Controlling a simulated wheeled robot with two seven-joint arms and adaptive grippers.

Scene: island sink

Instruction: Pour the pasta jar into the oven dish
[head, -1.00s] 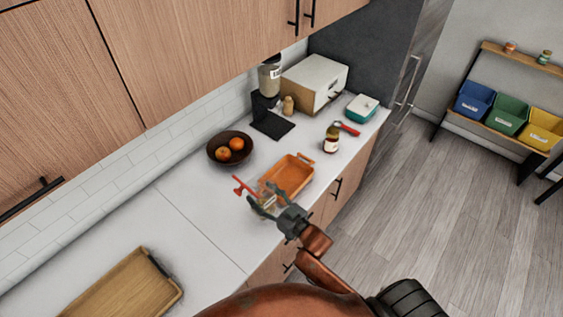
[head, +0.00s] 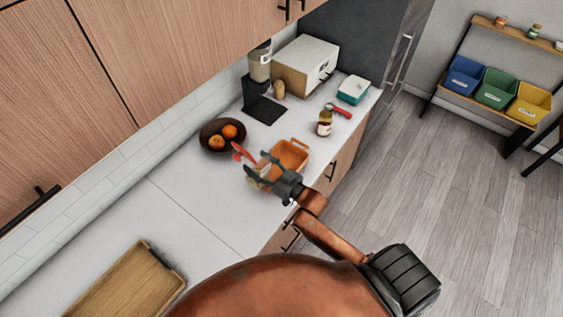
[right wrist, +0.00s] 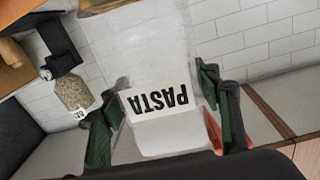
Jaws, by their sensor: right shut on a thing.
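My right gripper (head: 268,170) is shut on a clear jar with a white label reading PASTA. In the right wrist view the pasta jar (right wrist: 165,135) sits between the dark green finger pads of my right gripper (right wrist: 163,108), and its label reads upside down. In the head view the jar is mostly hidden behind the fingers. The orange oven dish (head: 291,151) rests on the counter, partly covered by the gripper, which overlaps its near-left side. A red part (head: 239,151) shows beside the fingertips. My left gripper is out of view.
A dark bowl of oranges (head: 221,135) stands left of the dish. A small jar (head: 324,122), a red-handled thing (head: 340,110), a teal-and-white container (head: 354,89) and a coffee machine (head: 260,90) stand beyond. A wooden tray (head: 125,285) lies at lower left; counter between is clear.

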